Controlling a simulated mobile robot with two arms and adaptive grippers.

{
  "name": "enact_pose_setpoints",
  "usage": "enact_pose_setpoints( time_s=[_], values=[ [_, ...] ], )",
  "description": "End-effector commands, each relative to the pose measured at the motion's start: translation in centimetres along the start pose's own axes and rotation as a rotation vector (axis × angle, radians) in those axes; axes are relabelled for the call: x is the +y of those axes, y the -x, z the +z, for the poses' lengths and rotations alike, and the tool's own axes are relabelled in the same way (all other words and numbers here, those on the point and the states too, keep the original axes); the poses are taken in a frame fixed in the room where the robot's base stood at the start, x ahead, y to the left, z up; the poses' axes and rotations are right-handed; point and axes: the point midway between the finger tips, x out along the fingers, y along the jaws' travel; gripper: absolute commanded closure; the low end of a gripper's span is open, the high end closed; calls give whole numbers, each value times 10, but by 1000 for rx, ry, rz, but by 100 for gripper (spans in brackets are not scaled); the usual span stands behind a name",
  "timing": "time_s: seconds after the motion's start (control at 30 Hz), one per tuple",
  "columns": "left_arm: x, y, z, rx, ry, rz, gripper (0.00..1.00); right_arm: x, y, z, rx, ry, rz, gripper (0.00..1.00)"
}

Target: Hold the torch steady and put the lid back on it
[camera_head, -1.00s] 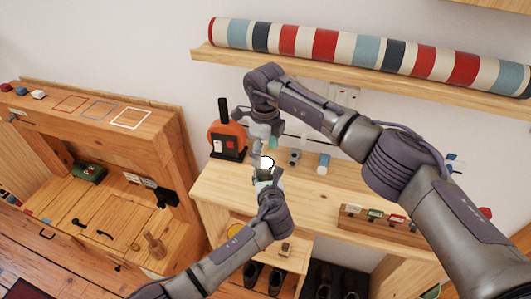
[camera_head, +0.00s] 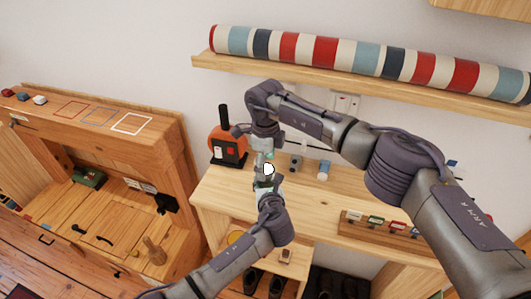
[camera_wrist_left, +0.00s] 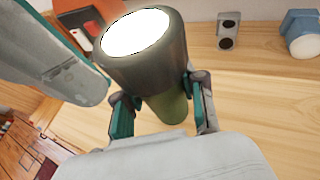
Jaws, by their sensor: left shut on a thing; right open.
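The torch (camera_wrist_left: 165,85) is upright but tilted in the left wrist view, with an olive-green lower body, a dark grey upper part and a bright white round end. That white end (camera_head: 268,169) also shows in the head view. My left gripper (camera_head: 265,184) is shut around the green body; its fingers (camera_wrist_left: 162,108) show on both sides. My right gripper (camera_head: 266,155) is open close by the torch's top. One grey finger of it crosses the upper left of the wrist view. I cannot tell whether the dark upper part is the lid; no separate lid is clear.
A wooden desk (camera_head: 222,195) lies below. On it are a grey two-holed block (camera_wrist_left: 229,30), a blue-and-white cylinder (camera_wrist_left: 302,34), an orange-and-black device (camera_head: 228,143) and a wooden rack (camera_head: 380,224). A shelf with a striped roll (camera_head: 365,60) runs above. A wooden cabinet (camera_head: 75,113) stands left.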

Motion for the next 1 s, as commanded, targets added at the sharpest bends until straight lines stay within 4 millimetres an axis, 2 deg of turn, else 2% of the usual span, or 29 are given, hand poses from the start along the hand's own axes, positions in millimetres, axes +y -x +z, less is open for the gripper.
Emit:
enact_pose_setpoints(
  time_s=[0.03, 0.2, 0.57, 0.93, 1.0],
  values=[
    [0, 0, 0, 0, 0, 0, 100, 0, -8, 0, 0, -1, 2, 23],
    [0, 0, 0, 0, 0, 0, 100, 0, -23, 0, -1, -2, 0, 23],
    [0, 0, 0, 0, 0, 0, 100, 0, -26, 0, -1, -1, -1, 23],
    [0, 0, 0, 0, 0, 0, 100, 0, -26, 0, -1, -1, -1, 85],
    [0, 0, 0, 0, 0, 0, 100, 0, -26, 0, -1, -5, -1, 85]
  ],
)
